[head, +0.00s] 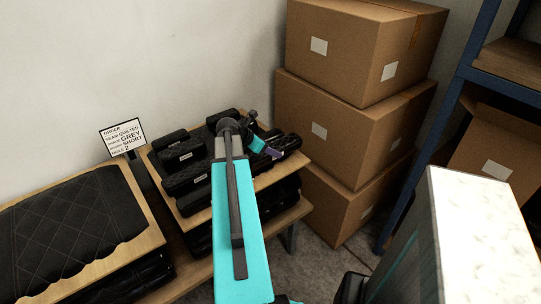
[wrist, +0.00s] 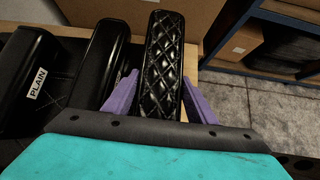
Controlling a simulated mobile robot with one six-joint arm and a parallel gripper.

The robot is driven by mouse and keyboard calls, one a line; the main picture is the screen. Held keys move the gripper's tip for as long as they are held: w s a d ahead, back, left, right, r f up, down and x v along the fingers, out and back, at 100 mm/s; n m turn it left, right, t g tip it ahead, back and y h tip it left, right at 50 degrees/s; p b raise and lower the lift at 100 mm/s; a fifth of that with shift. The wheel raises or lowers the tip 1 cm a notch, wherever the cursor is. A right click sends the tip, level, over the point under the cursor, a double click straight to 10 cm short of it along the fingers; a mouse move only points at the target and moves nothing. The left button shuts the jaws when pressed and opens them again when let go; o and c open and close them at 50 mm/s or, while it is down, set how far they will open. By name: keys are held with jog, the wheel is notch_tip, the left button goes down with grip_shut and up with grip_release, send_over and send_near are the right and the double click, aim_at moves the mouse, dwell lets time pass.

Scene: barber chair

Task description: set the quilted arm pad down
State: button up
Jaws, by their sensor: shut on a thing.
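The quilted arm pad (wrist: 163,58), black and glossy with diamond stitching, stands between the purple fingers of my gripper (wrist: 160,100) in the wrist view. My gripper is shut on it. In the head view my gripper (head: 266,150) is at the right end of the wooden board (head: 185,215) of black pads, and my arm hides part of that board. Whether the held pad touches the surface below cannot be told. To its left in the wrist view are a smooth black pad (wrist: 103,60) and another pad with a label (wrist: 37,82) reading PLAIN.
An order card (head: 122,137) reads quilted, grey, short, hole 2. A quilted black panel (head: 75,225) lies on a board at left. Stacked cardboard boxes (head: 345,115) stand close behind on the right, beside a blue shelf frame (head: 440,125). Grey floor (head: 335,262) is open between.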

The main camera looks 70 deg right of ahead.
aim_at(252, 156)
jog(key=shift+f, duration=1.6)
jog(key=shift+f, duration=0.15)
jog(key=o, duration=1.5)
jog(key=shift+o, duration=0.2)
jog(key=shift+b+v, duration=0.6)
jog(key=shift+v, duration=5.5)
jog(key=shift+o, duration=0.3)
jog(key=shift+s, duration=0.1)
